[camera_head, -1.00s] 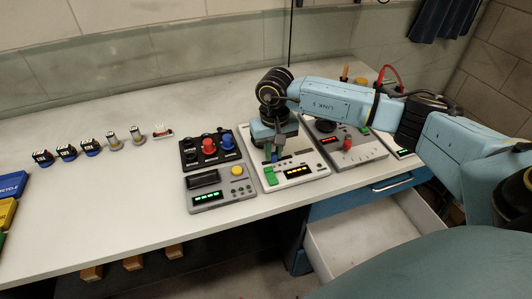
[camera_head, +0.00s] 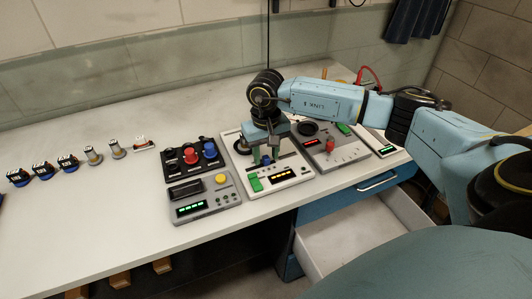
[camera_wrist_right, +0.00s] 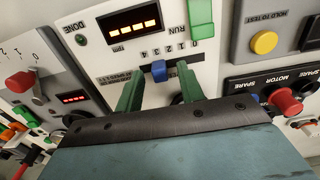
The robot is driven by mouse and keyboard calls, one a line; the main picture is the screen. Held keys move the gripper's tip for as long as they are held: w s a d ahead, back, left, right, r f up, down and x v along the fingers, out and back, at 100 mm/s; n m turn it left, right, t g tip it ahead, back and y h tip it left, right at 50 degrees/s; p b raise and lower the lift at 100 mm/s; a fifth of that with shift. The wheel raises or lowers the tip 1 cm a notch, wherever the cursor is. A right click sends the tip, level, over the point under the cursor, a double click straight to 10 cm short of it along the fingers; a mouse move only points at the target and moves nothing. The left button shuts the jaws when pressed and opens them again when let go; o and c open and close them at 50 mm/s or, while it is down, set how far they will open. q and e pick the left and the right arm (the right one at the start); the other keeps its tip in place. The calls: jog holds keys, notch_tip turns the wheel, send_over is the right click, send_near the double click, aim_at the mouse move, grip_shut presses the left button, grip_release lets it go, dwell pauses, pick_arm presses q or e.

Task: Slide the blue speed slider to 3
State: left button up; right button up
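The blue speed slider (camera_wrist_right: 158,70) stands on a white panel (camera_wrist_right: 110,52), beside a number scale printed 0 to 4. In the right wrist view it appears closest to the 3, but the view is angled. It also shows small in the head view (camera_head: 266,160). My right gripper (camera_wrist_right: 159,84) points down at the panel with its two green fingers apart. One finger is on each side of the slider, with visible gaps between. The gripper also shows in the head view (camera_head: 266,156). My left gripper is not in view.
The panel has an orange display (camera_wrist_right: 134,22) and a green RUN switch (camera_wrist_right: 200,18). A grey panel with a yellow button (camera_head: 220,179) and a dark panel with red and blue knobs (camera_head: 190,155) are to the left. A drawer (camera_head: 350,235) is open below.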

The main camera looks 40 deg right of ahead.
aim_at(266, 157)
notch_tip(266, 157, up, 13)
dwell(0.4)
dwell(0.4)
